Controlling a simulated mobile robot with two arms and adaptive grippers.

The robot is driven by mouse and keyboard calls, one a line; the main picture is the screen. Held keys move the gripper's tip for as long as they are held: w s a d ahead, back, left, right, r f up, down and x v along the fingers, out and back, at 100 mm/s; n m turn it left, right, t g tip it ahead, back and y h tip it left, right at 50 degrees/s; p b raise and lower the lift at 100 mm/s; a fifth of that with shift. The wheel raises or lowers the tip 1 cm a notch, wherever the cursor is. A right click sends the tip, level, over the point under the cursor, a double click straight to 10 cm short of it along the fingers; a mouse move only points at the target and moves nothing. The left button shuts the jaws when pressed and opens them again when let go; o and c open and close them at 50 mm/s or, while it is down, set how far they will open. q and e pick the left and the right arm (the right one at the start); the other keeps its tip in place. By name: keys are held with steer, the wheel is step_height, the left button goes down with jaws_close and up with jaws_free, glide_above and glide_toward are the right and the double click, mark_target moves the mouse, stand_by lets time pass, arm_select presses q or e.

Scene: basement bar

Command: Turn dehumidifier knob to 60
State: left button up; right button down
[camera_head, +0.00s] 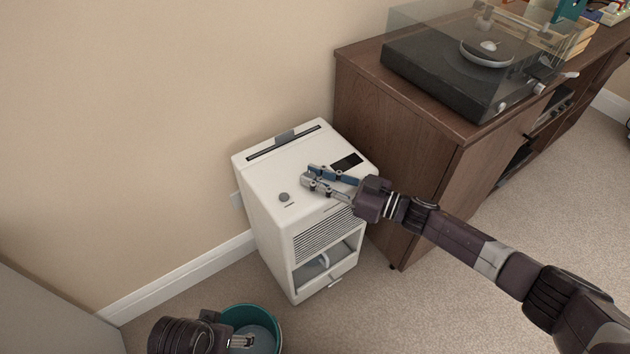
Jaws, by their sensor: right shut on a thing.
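The white dehumidifier (266,160) stands upright against the wall. A small round grey knob (284,197) shows on the left of its top, clear of my fingers. My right gripper (310,178) reaches in from the right and lies low over the middle of the top panel. It is shut on a control there, seemingly the dehumidifier knob; the fingers hide it, and its setting cannot be read. My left gripper (242,341) is low at the bottom edge, in front of a teal bucket and away from the dehumidifier. Its fingers are too small to judge.
A dark display (346,161) is on the dehumidifier's top, beyond my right gripper. A brown wooden cabinet (395,125) with a turntable (450,75) stands close on the right. The teal bucket (262,314) stands on the carpet in front. Carpet is open at the lower right.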

arm_select(q)
steer(key=shift+w+b+v, duration=0.15)
steer(key=shift+b+v, duration=0.1)
steer(key=shift+v, duration=0.9)
steer(key=shift+w+b+v, duration=0.2)
steer(key=shift+v, duration=0.95)
arm_select(e)
steer(key=shift+n+g, duration=0.5)
arm_select(q)
steer(key=shift+r, duration=0.1)
arm_select(e)
steer(key=c, duration=1.7)
jaws_free()
steer(key=shift+d, duration=0.15)
steer(key=v, duration=1.1)
steer(key=shift+d+f, duration=0.2)
steer(key=shift+d, duration=0.25)
steer(key=shift+o, duration=0.2)
